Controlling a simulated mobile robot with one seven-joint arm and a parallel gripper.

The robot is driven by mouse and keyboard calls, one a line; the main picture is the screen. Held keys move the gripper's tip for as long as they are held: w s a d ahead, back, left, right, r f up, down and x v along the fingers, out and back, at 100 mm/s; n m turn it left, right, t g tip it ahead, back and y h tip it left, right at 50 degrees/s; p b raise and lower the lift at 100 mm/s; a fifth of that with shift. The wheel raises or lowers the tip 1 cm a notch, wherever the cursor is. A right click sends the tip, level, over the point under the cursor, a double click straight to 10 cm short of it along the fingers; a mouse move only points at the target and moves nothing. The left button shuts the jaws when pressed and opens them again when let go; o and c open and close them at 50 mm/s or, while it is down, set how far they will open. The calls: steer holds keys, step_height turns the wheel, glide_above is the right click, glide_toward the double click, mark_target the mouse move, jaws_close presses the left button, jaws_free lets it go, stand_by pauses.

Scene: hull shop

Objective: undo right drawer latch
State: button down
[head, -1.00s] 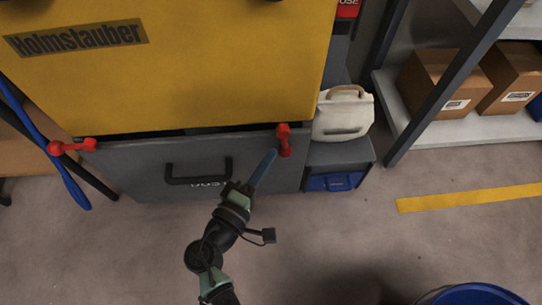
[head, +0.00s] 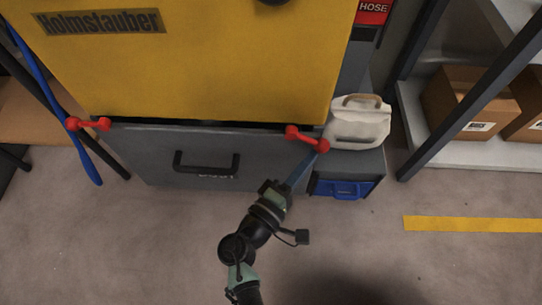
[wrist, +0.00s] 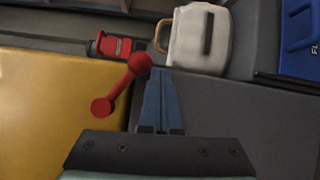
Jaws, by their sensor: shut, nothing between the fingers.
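The right drawer latch (head: 306,138) is a red lever with a knob at each end, at the top right corner of the grey drawer (head: 150,160). It lies tilted, its free knob low and to the right. The latch also shows in the wrist view (wrist: 122,85). My gripper (head: 316,156) is shut and empty, its blue fingers pointing up at the free knob. In the wrist view, the fingertips (wrist: 162,72) are right beside that knob; I cannot tell whether they touch. The left latch (head: 88,125) is red and lies nearly level. The drawer has a black handle (head: 206,168).
The yellow machine body (head: 200,75) is above the drawer. A cream jug (head: 358,122) stands on a grey box with a blue front (head: 342,188) to the right. A shelf with cartons (head: 470,100) is further right. The floor in front is clear.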

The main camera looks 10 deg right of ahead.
steer(key=shift+n+t+h, duration=0.3)
steer(key=shift+n+t, duration=0.2)
steer(key=shift+n, duration=0.2)
steer(key=d+r, duration=0.1)
steer(key=s+d+r, duration=0.1)
steer(key=shift+d+r, duration=0.4)
steer(key=shift+r+p, duration=0.1)
steer(key=shift+p, duration=0.2)
steer(key=s+a+f+b, duration=0.1)
steer(key=s+a+f, duration=0.3)
steer(key=s+f, duration=0.4)
steer(key=shift+a+f+b, duration=0.15)
steer(key=shift+f+b, duration=0.15)
steer(key=shift+f, duration=0.35)
